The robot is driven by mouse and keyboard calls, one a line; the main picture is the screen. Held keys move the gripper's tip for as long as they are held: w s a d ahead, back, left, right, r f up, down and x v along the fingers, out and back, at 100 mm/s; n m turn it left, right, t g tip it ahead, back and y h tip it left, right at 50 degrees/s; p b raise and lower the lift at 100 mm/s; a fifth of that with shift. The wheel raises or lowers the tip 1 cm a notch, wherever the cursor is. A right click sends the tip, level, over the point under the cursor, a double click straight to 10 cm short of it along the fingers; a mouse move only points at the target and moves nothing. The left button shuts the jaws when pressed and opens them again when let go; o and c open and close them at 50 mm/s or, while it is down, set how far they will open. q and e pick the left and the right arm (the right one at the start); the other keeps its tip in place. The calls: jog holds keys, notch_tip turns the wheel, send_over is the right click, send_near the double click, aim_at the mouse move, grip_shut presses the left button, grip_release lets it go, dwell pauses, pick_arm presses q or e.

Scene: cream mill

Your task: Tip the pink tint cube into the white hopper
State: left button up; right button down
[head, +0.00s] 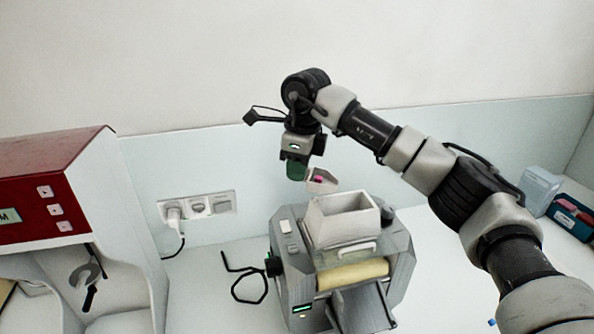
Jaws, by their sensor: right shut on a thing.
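The white hopper (345,230) is an open box on top of the grey mill (290,262). My right gripper (300,172) is above and a little left of the hopper, pointing down. It is shut on a small pale cup (328,186), which is tilted and apart from the hopper. The pink tint cube (317,179) shows as a small pink patch at the cup; most of it is hidden. A dark green part shows at the gripper's lower end; I cannot tell what it belongs to. My left gripper is not in view.
A red and white machine (45,190) with a wrench-like tool (84,275) stands at left. Wall sockets (197,208) with a plugged cable are behind. A dark cable (245,285) lies left of the mill. Bins (572,215) stand at far right, beyond my right arm.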

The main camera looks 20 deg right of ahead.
jog(key=shift+f, duration=0.25)
jog(key=shift+s+b, duration=0.15)
jog(key=shift+b, duration=0.25)
jog(key=shift+d+f+t+y+b, duration=0.15)
jog(key=shift+t+y+b, duration=0.2)
jog(key=shift+b, duration=0.3)
jog(key=shift+s+d+y+b, duration=0.1)
jog(key=shift+y+b, duration=0.15)
jog(key=shift+b, duration=0.15)
jog(key=shift+s+d+r+t+y+b, duration=0.3)
jog(key=shift+r+t+y+b, duration=0.3)
jog(key=shift+b, duration=0.9)
jog(key=shift+s+d+r+t+y+b, duration=0.15)
jog(key=shift+d+r+t+y+b, duration=0.2)
jog(key=shift+y+b, duration=0.8)
jog(key=shift+s+d+r+t+y+b, duration=0.45)
jog(key=shift+d+t+y+b, duration=0.3)
jog(key=shift+b, duration=1.3)
jog(key=shift+s+d+r+t+y+b, duration=0.5)
jog(key=shift+y+b, duration=0.3)
jog(key=shift+b, duration=1.2)
pick_arm(q)
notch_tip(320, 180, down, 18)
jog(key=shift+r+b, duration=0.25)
jog(key=shift+b, duration=0.2)
pick_arm(e)
jog(key=shift+d+r+t+y, duration=0.1)
jog(key=shift+d+t+y, duration=0.15)
jog(key=shift+y, duration=0.15)
